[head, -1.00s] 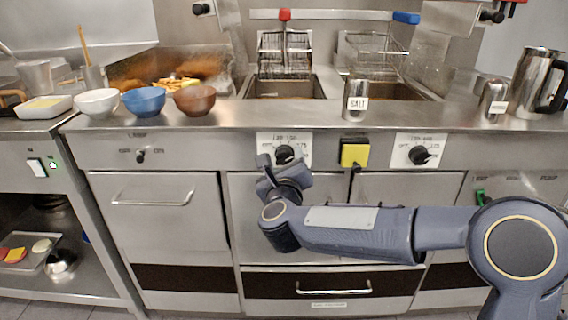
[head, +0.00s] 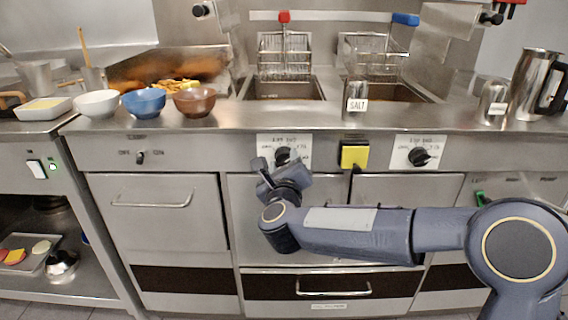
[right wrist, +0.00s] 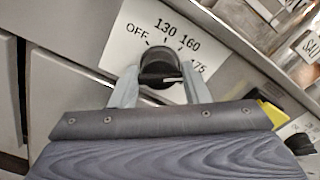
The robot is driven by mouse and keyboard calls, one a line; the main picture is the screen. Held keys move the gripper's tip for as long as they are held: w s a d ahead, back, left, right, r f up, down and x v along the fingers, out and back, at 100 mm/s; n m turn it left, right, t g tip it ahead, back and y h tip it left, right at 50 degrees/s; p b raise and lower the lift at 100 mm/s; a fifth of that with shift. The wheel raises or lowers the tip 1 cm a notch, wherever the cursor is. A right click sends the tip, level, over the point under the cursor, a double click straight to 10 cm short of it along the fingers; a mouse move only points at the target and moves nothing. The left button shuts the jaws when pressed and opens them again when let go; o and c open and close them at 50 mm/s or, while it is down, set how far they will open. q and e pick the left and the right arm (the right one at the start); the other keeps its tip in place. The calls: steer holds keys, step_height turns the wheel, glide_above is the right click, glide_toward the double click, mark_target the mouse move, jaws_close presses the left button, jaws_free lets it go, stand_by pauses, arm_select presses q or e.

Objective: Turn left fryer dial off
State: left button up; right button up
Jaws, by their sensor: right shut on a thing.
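The left fryer dial (head: 283,155) is a black knob on a white label plate on the steel front panel, under the left fryer. In the right wrist view the dial (right wrist: 160,68) sits between the two fingers of my right gripper (right wrist: 160,92), which is shut on it. The plate (right wrist: 118,48) reads OFF, 130, 160 and 175 around the knob. Which mark the knob points at is hard to tell. In the head view my right gripper (head: 276,168) reaches up to the dial from below and hides its lower part. My left gripper is not in view.
A yellow box (head: 354,154) is just right of the left dial plate. The right fryer dial (head: 419,156) is farther right. Bowls, a salt shaker (head: 357,95) and a metal jug (head: 536,82) stand on the counter above. Two fryer baskets (head: 284,52) hang behind.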

steer(key=n, duration=0.3)
steer(key=shift+p, duration=0.3)
steer(key=n, duration=0.3)
steer(key=shift+p, duration=0.35)
steer(key=n+p, duration=0.2)
steer(key=n, duration=0.4)
steer(key=n+p, duration=0.3)
steer(key=n, duration=0.2)
steer(key=shift+n, duration=0.4)
steer(key=shift+f+n+p, duration=0.15)
steer(key=shift+n+p, duration=1.1)
steer(key=shift+n, duration=1.25)
steer(key=o, duration=0.9)
